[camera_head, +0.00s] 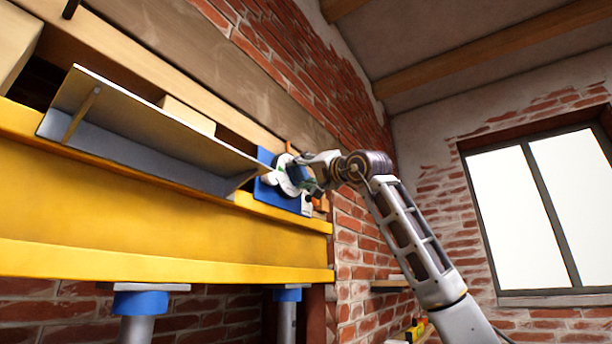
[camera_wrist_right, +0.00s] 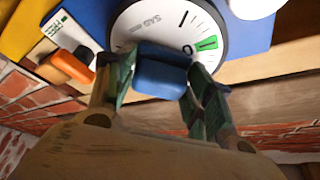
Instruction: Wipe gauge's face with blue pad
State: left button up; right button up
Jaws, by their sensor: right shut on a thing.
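The gauge (camera_wrist_right: 215,20) has a round white face with dark marks, a green patch and a dark rim, on a blue backing plate (camera_wrist_right: 258,18). In the right wrist view my right gripper (camera_wrist_right: 160,75) is shut on the blue pad (camera_wrist_right: 160,72). The pad is in front of the lower part of the face and hides some of it; I cannot tell whether they touch. In the head view the gauge (camera_head: 285,174) is at the end of the yellow beam, partly hidden by my right gripper (camera_head: 303,172). The left gripper is not in view.
A yellow beam (camera_head: 150,225) with an angled metal tray (camera_head: 150,125) runs along the left. An orange object (camera_wrist_right: 66,68) and a white label (camera_wrist_right: 70,35) sit beside the gauge. Brick wall and a window (camera_head: 545,210) are at the right. Open space lies between beam and window.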

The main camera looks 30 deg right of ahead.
jog(key=shift+a, duration=0.25)
jog(key=shift+s+a, duration=0.3)
jog(key=shift+a, duration=0.3)
jog(key=shift+s+a, duration=0.25)
jog(key=shift+a, duration=0.4)
jog(key=shift+s+a, duration=0.3)
jog(key=shift+a, duration=0.3)
jog(key=shift+s+d, duration=0.1)
jog(key=shift+s, duration=0.1)
jog(key=shift+s+d, duration=0.35)
jog(key=shift+s, duration=0.5)
jog(key=shift+s+d, duration=0.4)
jog(key=shift+s, duration=0.5)
jog(key=shift+s+d, duration=0.35)
jog(key=shift+s, duration=0.5)
jog(key=s, duration=0.1)
jog(key=s+d, duration=0.1)
jog(key=shift+s, duration=0.35)
jog(key=shift+f, duration=0.15)
